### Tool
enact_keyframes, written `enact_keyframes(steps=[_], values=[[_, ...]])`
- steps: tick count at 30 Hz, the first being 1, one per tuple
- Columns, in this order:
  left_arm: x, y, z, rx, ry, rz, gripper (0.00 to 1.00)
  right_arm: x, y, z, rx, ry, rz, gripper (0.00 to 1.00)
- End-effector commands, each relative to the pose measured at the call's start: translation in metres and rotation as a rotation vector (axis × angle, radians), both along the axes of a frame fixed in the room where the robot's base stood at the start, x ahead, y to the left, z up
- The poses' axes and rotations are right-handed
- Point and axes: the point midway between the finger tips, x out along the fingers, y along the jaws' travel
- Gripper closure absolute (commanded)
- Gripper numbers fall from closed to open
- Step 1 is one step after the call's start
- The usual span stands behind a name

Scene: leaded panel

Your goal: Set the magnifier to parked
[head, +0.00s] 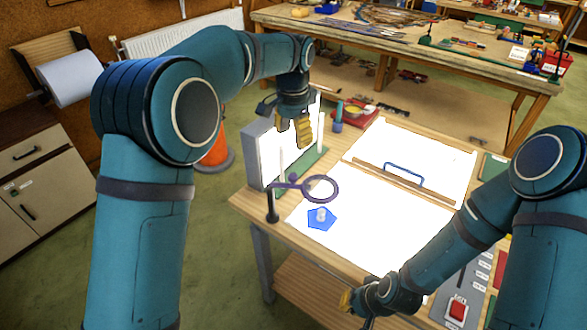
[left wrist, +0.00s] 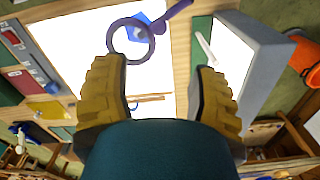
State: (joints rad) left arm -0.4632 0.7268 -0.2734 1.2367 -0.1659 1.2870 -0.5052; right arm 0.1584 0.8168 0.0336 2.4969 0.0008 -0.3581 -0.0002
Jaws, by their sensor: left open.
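The magnifier (head: 337,190) is a purple ring on a thin arm, carried by a dark post at the worktable's left front edge. Its ring hangs over the lower left part of the glowing white panel, near a blue pentagon piece (head: 321,224). In the left wrist view the magnifier ring (left wrist: 110,40) lies beyond my fingertips, its arm running to the upper right. My left gripper (head: 303,132) is open and empty, above and behind the ring, near the grey box. Its two yellow fingers (left wrist: 160,67) stand apart. My right gripper (head: 348,300) is low at the table's front; its finger gap is hidden.
A grey lit box (head: 257,155) stands at the table's left edge. A wooden bar with a blue handle (head: 403,174) crosses the white panel. A cup with pens (head: 338,126) and a red tray are at the back. A red button (head: 457,310) sits front right.

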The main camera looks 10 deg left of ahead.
Motion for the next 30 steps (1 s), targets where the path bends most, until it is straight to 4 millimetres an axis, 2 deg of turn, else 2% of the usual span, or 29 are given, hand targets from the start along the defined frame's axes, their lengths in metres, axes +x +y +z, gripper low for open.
enact_keyframes(steps=[5, 18, 24, 30], values=[[-0.001, 0.000, -0.024, 0.002, 0.006, 0.000, 0.41, 0.000, 0.000, -0.002, 0.000, 0.001, 0.000, 1.00], [-0.001, 0.000, -0.108, 0.002, 0.006, 0.002, 0.41, 0.000, 0.000, -0.003, 0.000, 0.000, 0.000, 1.00], [-0.001, 0.001, -0.131, 0.001, 0.005, 0.002, 0.41, 0.000, 0.000, -0.002, 0.000, 0.000, 0.000, 1.00], [0.000, 0.001, -0.137, -0.001, 0.002, 0.003, 0.41, 0.000, 0.000, -0.002, 0.000, 0.000, 0.000, 1.00]])
